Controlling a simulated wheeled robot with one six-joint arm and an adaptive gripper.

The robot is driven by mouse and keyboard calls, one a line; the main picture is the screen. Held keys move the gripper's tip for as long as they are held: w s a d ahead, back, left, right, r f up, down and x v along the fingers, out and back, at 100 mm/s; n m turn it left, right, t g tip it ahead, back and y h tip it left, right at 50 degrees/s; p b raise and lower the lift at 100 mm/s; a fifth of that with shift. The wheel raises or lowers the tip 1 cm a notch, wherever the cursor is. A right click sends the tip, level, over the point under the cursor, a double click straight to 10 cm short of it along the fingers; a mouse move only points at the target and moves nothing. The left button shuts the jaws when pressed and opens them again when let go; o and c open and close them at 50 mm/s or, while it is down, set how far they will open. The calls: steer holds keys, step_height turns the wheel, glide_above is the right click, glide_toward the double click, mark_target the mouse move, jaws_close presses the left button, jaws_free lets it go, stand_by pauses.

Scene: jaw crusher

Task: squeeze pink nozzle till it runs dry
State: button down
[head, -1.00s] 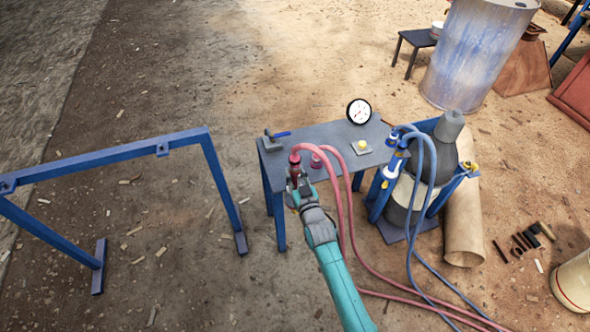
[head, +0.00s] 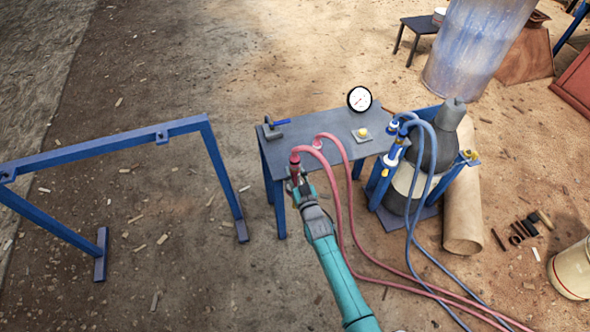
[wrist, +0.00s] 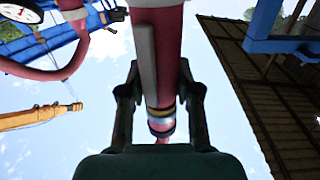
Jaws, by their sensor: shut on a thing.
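The pink nozzle (head: 294,168) is a dark red upright grip at the table's near left edge, with a pink hose leaving its top. My gripper (head: 297,181) is shut on it. In the wrist view the nozzle (wrist: 168,45) runs down between my two fingers (wrist: 160,98), with a grey lever (wrist: 147,60) along its side and a brass ring (wrist: 160,117) near its lower end. Its outlet is small in view, and I cannot tell whether anything flows. A round white gauge (head: 360,98) stands at the table's back edge; its reading is too small to tell.
The grey table (head: 322,124) carries a blue-handled lever (head: 281,122) and a yellow button (head: 362,132). A pink hose fitting (head: 317,143) sits beside the nozzle. Hoses trail right past a grey cylinder (head: 437,145). A blue frame (head: 103,145) stands left; ground between is open.

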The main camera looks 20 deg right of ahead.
stand_by(0.3)
steer(key=c, duration=0.7)
jaws_free()
steer(key=shift+f, duration=0.1)
steer(key=s, duration=1.2)
